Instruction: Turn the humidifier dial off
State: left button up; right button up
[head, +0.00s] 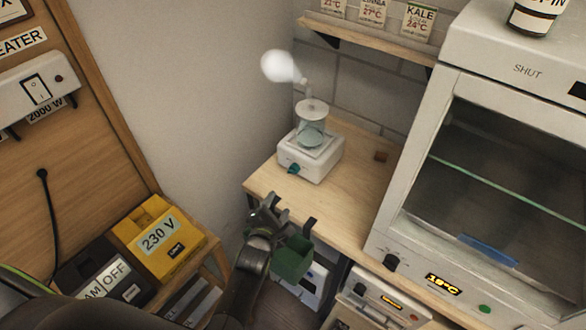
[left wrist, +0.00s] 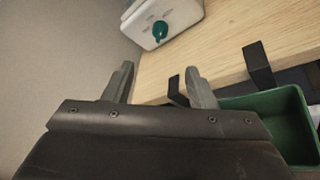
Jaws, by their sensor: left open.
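The humidifier (head: 309,155) is a white box with a clear tank on the wooden counter, and a white puff of mist (head: 279,66) hangs by its spout. Its teal dial (head: 293,169) is on the front face. The dial also shows at the top of the left wrist view (left wrist: 160,32), with small marks around it that I cannot read. My left gripper (head: 268,208) is in front of the counter edge, below and short of the dial. Its fingers (left wrist: 158,85) are apart with nothing between them. My right gripper is not in view.
A green bin (head: 291,258) hangs by black hooks at the counter edge (head: 340,225), close right of my left gripper. A white cabinet (head: 480,70) with a glass front stands right. A yellow 230 V box (head: 160,240) is at lower left. Counter space right of the humidifier is mostly clear.

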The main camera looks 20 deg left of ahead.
aim_at(292, 172)
pick_arm(q)
jog(key=b+x, duration=0.9)
jog(key=x, duration=0.7)
jog(key=shift+w+f, duration=0.15)
jog(key=shift+w, duration=0.3)
jog(key=c, duration=0.9)
jog(key=shift+c, duration=0.3)
